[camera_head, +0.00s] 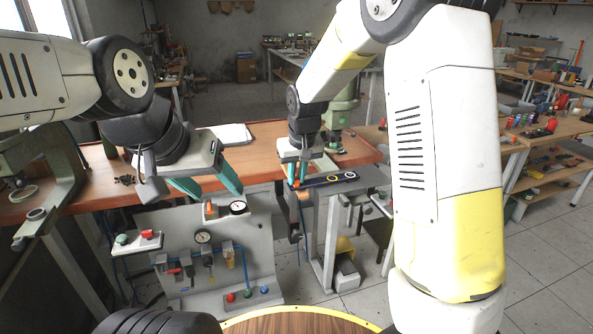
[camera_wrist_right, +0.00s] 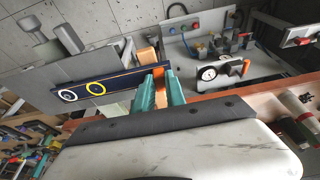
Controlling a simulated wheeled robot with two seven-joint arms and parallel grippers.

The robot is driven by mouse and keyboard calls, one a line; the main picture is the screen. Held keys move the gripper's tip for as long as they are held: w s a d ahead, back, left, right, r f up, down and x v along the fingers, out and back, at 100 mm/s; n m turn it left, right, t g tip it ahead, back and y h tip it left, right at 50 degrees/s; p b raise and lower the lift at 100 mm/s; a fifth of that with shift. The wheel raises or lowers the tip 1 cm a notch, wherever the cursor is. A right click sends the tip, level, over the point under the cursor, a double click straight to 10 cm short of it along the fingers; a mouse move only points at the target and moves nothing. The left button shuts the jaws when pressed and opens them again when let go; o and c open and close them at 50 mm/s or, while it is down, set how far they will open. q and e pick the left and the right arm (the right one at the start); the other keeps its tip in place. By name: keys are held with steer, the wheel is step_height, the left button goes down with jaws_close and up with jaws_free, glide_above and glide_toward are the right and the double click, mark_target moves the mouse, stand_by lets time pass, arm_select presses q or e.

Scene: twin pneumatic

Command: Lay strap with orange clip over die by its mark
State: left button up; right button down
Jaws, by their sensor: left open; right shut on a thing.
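My right gripper (camera_head: 297,178) is shut on an orange piece, which shows between its teal fingers in the right wrist view (camera_wrist_right: 158,92). A long dark strip (camera_head: 322,181) with a yellow ring and a white ring runs from beside these fingertips over the grey stand; it also shows in the wrist view (camera_wrist_right: 115,83). I cannot tell whether the orange piece is joined to this strip. A dark narrow piece hangs below the right gripper. My left gripper (camera_head: 209,190) is open above the pneumatic panel, its teal fingers spread and empty. No die is clearly distinguishable.
The grey pneumatic panel (camera_head: 225,242) carries gauges, fittings and buttons, with an orange knob (camera_head: 210,209) near its top. The wooden bench (camera_head: 262,150) is behind it, with a white sheet (camera_head: 232,133). The grey stand (camera_wrist_right: 105,60) is right of the panel in the head view.

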steer(key=shift+f, duration=0.3)
stand_by(0.5)
steer(key=c, duration=1.3)
jaws_free()
steer(key=s+d+r, duration=0.3)
steer(key=s+r, duration=0.1)
steer(key=r, duration=0.2)
steer(key=s+d+r, duration=0.3)
steer(key=r, duration=0.3)
steer(key=s+d+r+m+t, duration=0.1)
steer(key=s+d, duration=0.1)
steer(key=s, duration=0.4)
steer(key=s+d+m+t, duration=0.1)
steer(key=s+d, duration=0.2)
steer(key=s, duration=0.4)
steer(key=s+d+r+m+t+y, duration=0.1)
steer(key=s+d, duration=0.2)
steer(key=s, duration=0.3)
steer(key=shift+s+r, duration=0.2)
steer(key=shift+r, duration=0.15)
